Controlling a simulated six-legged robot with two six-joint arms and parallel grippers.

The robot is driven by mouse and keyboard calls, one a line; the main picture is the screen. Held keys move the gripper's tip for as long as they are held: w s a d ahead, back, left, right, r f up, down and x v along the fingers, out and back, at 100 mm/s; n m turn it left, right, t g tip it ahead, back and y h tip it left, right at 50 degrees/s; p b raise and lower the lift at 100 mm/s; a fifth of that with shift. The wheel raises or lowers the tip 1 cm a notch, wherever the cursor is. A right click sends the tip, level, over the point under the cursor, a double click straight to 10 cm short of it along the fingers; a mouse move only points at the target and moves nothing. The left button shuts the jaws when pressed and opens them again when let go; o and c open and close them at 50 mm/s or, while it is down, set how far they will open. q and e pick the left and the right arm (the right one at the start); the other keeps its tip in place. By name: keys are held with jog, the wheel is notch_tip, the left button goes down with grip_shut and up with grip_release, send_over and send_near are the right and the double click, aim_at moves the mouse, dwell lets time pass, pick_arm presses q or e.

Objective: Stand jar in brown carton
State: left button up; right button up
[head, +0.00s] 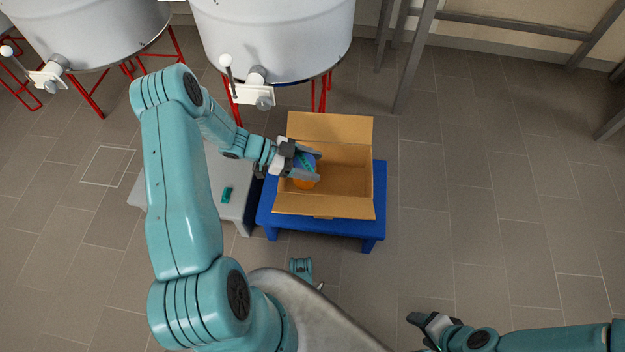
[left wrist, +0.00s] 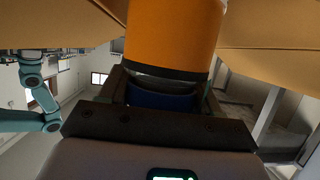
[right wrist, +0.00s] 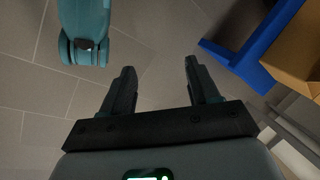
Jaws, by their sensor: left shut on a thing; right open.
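The brown carton (head: 345,180) stands open with its flaps out on a blue stool. The jar (head: 306,182), orange with a blue end, is inside the carton's left part. My left gripper (head: 308,166) reaches in over the carton's left side and is shut on the jar. In the left wrist view the jar (left wrist: 172,35) shows its orange body, a dark band and a blue part between the fingers, with carton walls on both sides. Whether the jar touches the carton floor cannot be told. My right gripper (head: 428,325) is open and empty, low in the head view; its fingers (right wrist: 160,85) show apart.
The blue stool (head: 318,226) carries the carton. A grey stool (head: 233,206) with a small teal item (head: 227,194) stands close on its left. White tanks (head: 275,40) on red legs stand behind. The tiled floor (head: 500,190) to the right is clear.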

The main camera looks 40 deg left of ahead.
pick_arm(q)
notch_tip(320, 180, down, 2)
jog(key=shift+f+b, duration=0.15)
jog(key=shift+b, duration=0.2)
notch_tip(320, 180, down, 4)
jog(key=shift+r+b, duration=0.2)
jog(key=shift+b, duration=0.55)
jog(key=shift+r, duration=0.1)
pick_arm(e)
jog(key=shift+w+d+f+t, duration=0.15)
jog(key=shift+w+f, duration=0.15)
jog(key=shift+f, duration=0.3)
jog(key=shift+w+a+f+t, duration=0.15)
jog(key=shift+w+f, duration=0.1)
jog(key=shift+f, duration=0.3)
jog(key=shift+d, duration=0.1)
pick_arm(q)
jog(key=shift+d+f+b, duration=0.1)
jog(key=shift+f+b, duration=0.35)
jog(key=shift+f, duration=0.1)
pick_arm(e)
jog(key=shift+w+f, duration=0.35)
jog(key=shift+f, duration=0.2)
jog(key=shift+d, duration=0.1)
pick_arm(q)
jog(key=o, duration=1.1)
jog(key=shift+f, duration=0.1)
jog(key=shift+o, duration=0.2)
